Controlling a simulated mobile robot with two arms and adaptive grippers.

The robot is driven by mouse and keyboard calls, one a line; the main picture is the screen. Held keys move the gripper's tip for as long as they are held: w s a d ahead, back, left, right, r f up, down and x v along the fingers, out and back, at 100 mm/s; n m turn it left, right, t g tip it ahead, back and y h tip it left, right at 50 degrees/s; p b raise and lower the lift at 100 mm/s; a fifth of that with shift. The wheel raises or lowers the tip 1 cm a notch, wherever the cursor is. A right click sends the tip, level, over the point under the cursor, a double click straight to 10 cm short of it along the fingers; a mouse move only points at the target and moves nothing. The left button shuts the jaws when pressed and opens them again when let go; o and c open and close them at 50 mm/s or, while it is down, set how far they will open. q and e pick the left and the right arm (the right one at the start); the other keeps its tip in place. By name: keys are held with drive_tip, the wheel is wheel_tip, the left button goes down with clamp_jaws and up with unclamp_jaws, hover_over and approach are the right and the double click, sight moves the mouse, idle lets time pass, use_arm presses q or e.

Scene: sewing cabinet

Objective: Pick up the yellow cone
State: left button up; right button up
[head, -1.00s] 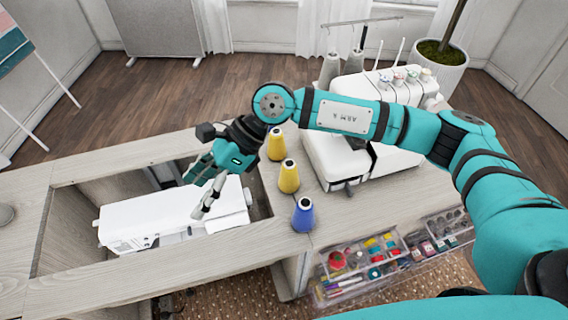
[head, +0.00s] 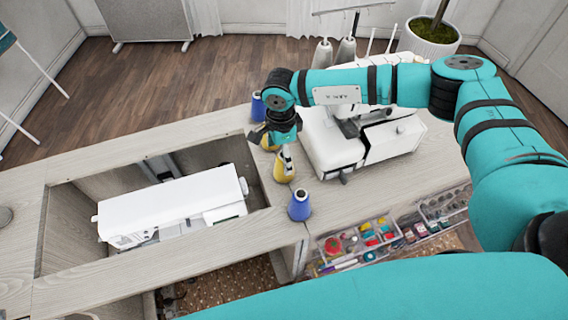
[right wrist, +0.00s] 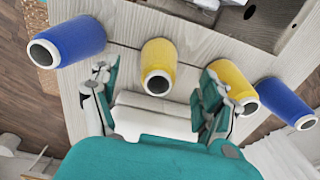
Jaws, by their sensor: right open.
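Two yellow cones stand upright in a row on the wooden top, between two blue cones. The nearer yellow cone (head: 284,172) also shows in the right wrist view (right wrist: 158,60), in the space between my fingers. The farther yellow cone (head: 269,143) is partly hidden by my gripper in the head view; in the right wrist view (right wrist: 233,80) it is partly behind the right-hand finger. My right gripper (head: 281,153) is open and empty, pointing down over the yellow cones. The head view does not show clearly whether it touches either. My left gripper is not in view.
One blue cone (head: 300,206) stands nearer and another blue cone (head: 258,107) farther along the row. The white serger (head: 345,150) stands close on the right. Left of the row is the cabinet opening with a white sewing machine (head: 170,205).

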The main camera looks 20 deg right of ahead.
drive_tip(key=shift+f, duration=0.55)
drive_tip(key=f, duration=0.1)
drive_tip(key=f+p, duration=0.1)
drive_tip(key=f, duration=0.1)
drive_tip(key=f+p, duration=0.1)
drive_tip(key=shift+d+f, duration=0.2)
drive_tip(key=shift+d, duration=0.15)
drive_tip(key=shift+f, duration=0.3)
drive_tip(key=shift+c, duration=0.3)
drive_tip(key=c, duration=1.2)
drive_tip(key=shift+r, duration=0.1)
wheel_tip(320, 180, up, 10)
drive_tip(key=shift+f+b, duration=0.1)
drive_tip(key=shift+b, duration=1.05)
